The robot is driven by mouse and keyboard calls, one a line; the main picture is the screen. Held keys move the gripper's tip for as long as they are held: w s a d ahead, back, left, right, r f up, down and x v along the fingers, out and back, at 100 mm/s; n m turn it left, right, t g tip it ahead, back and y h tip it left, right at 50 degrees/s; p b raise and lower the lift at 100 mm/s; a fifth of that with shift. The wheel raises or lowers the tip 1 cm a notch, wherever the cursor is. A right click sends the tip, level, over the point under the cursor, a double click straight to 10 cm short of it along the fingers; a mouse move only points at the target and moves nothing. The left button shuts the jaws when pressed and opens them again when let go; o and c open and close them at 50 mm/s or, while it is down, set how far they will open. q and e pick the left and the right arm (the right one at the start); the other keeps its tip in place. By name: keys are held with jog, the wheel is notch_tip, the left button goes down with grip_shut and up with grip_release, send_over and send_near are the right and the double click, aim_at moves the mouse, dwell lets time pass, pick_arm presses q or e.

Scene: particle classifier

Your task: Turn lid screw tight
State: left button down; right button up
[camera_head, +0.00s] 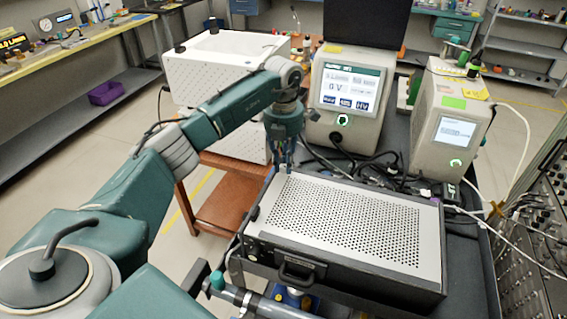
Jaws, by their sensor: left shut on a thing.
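A black box with a perforated silver lid (350,222) lies flat on the cart, with a dark handle (298,272) on its front side. My left arm reaches in from the left, and its gripper (283,163) points down at the lid's far left corner. The gripper is shut at that corner, where the lid screw is hidden by the fingers. How far the screw is in cannot be seen. My right gripper is not in view.
Two instruments with screens, one larger (348,88) and one smaller (452,120), stand behind the lid, with loose dark cables (375,172) between. A white cabinet (215,85) stands behind my left arm. A panel rack (540,215) borders the right.

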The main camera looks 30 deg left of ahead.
pick_arm(q)
jog(key=m, duration=0.4)
jog(key=shift+b, duration=0.4)
jog(key=m, duration=0.4)
jog(key=m+b, duration=0.1)
jog(key=m, duration=0.2)
jog(key=shift+m, duration=0.3)
jog(key=m, duration=0.4)
jog(key=shift+r+m, duration=0.1)
jog(key=shift+m, duration=0.2)
jog(key=m, duration=0.7)
jog(key=shift+b, duration=0.4)
jog(key=m, duration=0.6)
jog(key=shift+m, duration=0.4)
jog(key=c, duration=1.6)
grip_release()
